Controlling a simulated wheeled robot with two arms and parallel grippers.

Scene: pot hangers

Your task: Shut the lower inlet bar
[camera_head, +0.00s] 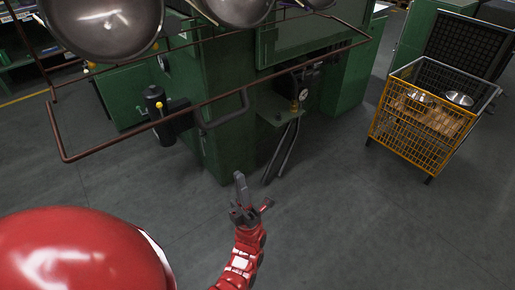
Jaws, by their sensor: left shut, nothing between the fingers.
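A long brown bar frame (150,126) runs from the left toward the upper right, in front of the green machine. It appears to be the lower inlet bar, but I cannot be sure. A U-shaped dark bar (226,117) hangs on its middle stretch. My left gripper (241,182) is low in the middle of the picture, pointing up. Its fingers are shut and empty. In the picture it is below the U-shaped bar and apart from it. My right gripper is not in view.
Steel pots (105,28) hang at the top. The green machine (240,145) carries a black cylinder (156,103) with a yellow knob. A yellow mesh cart (400,133) holding metal pots stands at the right. The grey floor (350,220) between is clear.

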